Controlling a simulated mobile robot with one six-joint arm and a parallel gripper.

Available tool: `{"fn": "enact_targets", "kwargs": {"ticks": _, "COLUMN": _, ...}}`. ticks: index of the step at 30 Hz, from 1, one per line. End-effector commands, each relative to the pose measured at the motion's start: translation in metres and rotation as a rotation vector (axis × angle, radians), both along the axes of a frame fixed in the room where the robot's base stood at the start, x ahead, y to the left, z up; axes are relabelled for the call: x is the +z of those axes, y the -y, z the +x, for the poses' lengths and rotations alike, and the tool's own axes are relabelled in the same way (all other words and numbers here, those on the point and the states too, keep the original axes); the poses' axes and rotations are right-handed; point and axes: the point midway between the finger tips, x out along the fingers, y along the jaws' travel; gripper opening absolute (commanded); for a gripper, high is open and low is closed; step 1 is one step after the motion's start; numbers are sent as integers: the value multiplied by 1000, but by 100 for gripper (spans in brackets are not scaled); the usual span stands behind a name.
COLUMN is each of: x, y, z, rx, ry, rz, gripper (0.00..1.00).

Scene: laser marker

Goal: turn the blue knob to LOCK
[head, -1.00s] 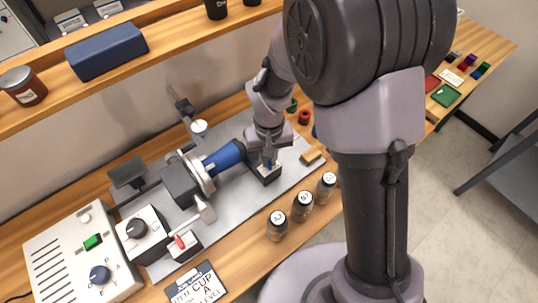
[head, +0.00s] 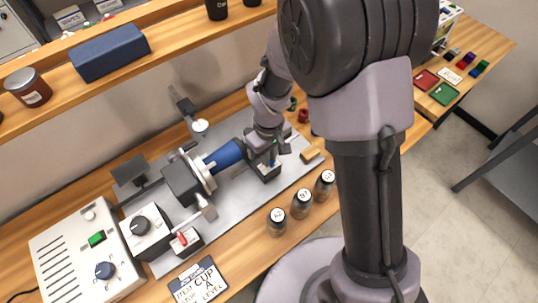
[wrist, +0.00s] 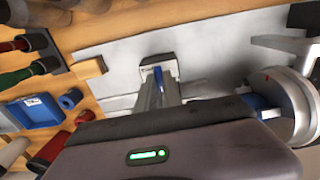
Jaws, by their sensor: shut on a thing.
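A blue knob (wrist: 158,78) stands on a small dark block (head: 265,171) on the grey plate of the machine. My gripper (wrist: 158,92) is shut on the blue knob, with the fingers on either side of it. In the head view my gripper (head: 268,157) points down over the dark block and covers most of the knob. The block shows a pale top face (wrist: 158,62) in the wrist view. The knob's pointing direction and any LOCK mark cannot be read.
A blue cylinder (head: 223,156) and a round metal chuck lie just left of my gripper. A control box (head: 65,262) has another blue knob (head: 104,270). A blue bin (wrist: 35,110) shows in the wrist view.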

Motion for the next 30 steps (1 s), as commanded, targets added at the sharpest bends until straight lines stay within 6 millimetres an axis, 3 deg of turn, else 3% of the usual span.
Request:
{"fn": "enact_targets", "kwargs": {"ticks": 9, "x": 0, "y": 0, "z": 1, "rx": 3, "ry": 2, "rz": 0, "gripper": 0}}
{"fn": "enact_targets", "kwargs": {"ticks": 10, "x": 0, "y": 0, "z": 1, "rx": 3, "ry": 2, "rz": 0, "gripper": 17}}
{"fn": "enact_targets", "kwargs": {"ticks": 12, "x": 0, "y": 0, "z": 1, "rx": 3, "ry": 1, "rz": 0, "gripper": 30}}
{"fn": "enact_targets", "kwargs": {"ticks": 22, "x": 2, "y": 0, "z": 0, "rx": 1, "ry": 1, "rz": 0, "gripper": 33}}
{"fn": "enact_targets", "kwargs": {"ticks": 26, "x": 21, "y": 0, "z": 1, "rx": 2, "ry": 2, "rz": 0, "gripper": 33}}
{"fn": "enact_targets", "kwargs": {"ticks": 30, "x": 64, "y": 0, "z": 1, "rx": 1, "ry": 5, "rz": 1, "gripper": 33}}
